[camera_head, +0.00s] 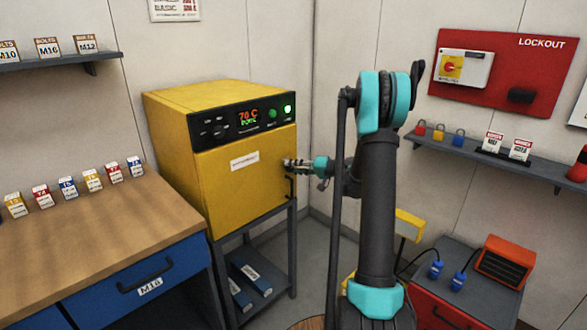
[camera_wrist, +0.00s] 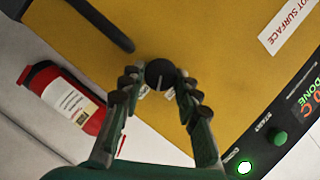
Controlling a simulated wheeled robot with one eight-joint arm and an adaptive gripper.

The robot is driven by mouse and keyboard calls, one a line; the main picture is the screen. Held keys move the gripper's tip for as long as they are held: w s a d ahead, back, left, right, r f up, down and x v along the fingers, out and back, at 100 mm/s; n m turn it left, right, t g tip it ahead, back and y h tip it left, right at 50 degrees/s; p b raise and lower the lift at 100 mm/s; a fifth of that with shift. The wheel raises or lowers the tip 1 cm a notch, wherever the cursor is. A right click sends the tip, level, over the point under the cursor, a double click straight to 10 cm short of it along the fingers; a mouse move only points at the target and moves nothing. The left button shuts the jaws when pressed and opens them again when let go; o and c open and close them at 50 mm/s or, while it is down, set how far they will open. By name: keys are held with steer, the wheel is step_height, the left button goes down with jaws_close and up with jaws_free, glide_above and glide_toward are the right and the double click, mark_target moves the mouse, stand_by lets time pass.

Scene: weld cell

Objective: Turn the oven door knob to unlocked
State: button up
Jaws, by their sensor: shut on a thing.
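The yellow oven (camera_head: 190,110) stands on a dark frame with its door (camera_head: 225,190) closed. Its display is lit and reads DONE in the wrist view. The round black door knob (camera_wrist: 160,72) shows in the wrist view with a pale pointer line on it. Two small pale labels lie beside the knob, partly covered by it and my fingers; I cannot read them. My gripper (camera_wrist: 160,88) is shut on the knob, one finger on each side. In the head view my gripper (camera_head: 291,163) meets the door's right edge, and the knob is hidden there.
The dark door handle bar (camera_wrist: 104,24) is close to the knob. A red fire extinguisher (camera_wrist: 68,98) shows beside the oven in the wrist view. A wooden workbench (camera_head: 80,220) stands left of the oven. A red cabinet with an orange heater (camera_head: 503,262) is at right.

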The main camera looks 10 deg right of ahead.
steer(key=m, duration=0.1)
steer(key=m+y, duration=0.1)
steer(key=m, duration=0.1)
steer(key=m+y, duration=0.1)
steer(key=m, duration=0.1)
steer(key=shift+d+f+t, duration=0.1)
steer(key=shift+f+t, duration=0.15)
steer(key=shift+t, duration=0.15)
stand_by(0.4)
steer(key=o, duration=1.1)
steer(key=shift+o, duration=0.2)
